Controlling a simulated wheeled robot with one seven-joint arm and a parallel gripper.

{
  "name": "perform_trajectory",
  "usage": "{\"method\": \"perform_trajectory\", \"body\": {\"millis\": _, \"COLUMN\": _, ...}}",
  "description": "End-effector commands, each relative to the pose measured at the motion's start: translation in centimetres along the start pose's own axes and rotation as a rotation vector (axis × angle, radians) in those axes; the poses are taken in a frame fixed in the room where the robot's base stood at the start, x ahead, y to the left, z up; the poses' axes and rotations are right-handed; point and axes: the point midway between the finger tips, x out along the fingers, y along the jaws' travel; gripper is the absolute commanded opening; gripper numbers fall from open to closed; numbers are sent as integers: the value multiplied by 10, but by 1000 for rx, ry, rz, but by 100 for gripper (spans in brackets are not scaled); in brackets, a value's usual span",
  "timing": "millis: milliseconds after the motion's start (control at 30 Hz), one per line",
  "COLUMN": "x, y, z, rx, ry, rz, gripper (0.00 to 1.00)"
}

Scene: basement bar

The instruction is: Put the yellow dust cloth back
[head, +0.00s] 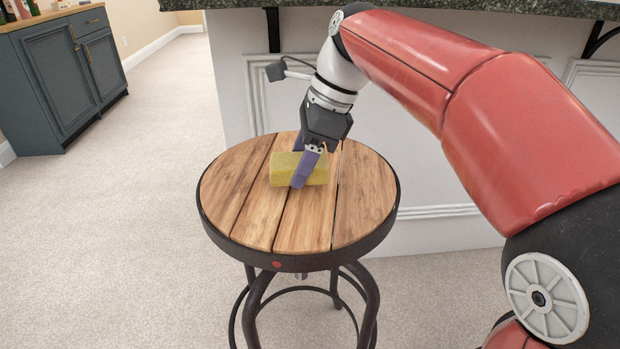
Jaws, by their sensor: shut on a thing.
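The yellow dust cloth (317,171) is a small yellow block-like bundle at the middle of a round wooden stool top (240,205). My gripper (300,170) points down at the stool and is shut on the cloth, with one purple finger in front of it and the other behind. The near finger hides part of the cloth's front. The cloth is at the stool's surface; I cannot tell whether it touches the wood or is just above it.
The bar counter (440,8) with a white panelled front (400,140) stands right behind the stool. A dark blue cabinet (60,80) with bottles on top stands at the far left. The carpet (120,240) left of the stool is clear.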

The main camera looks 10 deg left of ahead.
Motion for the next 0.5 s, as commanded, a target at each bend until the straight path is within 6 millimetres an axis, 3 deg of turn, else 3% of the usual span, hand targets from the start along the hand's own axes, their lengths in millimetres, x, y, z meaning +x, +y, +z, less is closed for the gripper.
{"method": "perform_trajectory", "body": {"millis": 33, "x": 15, "y": 1, "z": -3, "rx": -2, "ry": 0, "rz": 0, "gripper": 34}}
{"method": "perform_trajectory", "body": {"millis": 100, "x": 22, "y": 3, "z": -2, "rx": -1, "ry": 0, "rz": -1, "gripper": 34}}
{"method": "perform_trajectory", "body": {"millis": 500, "x": 23, "y": 4, "z": -1, "rx": 1, "ry": 0, "rz": -1, "gripper": 34}}
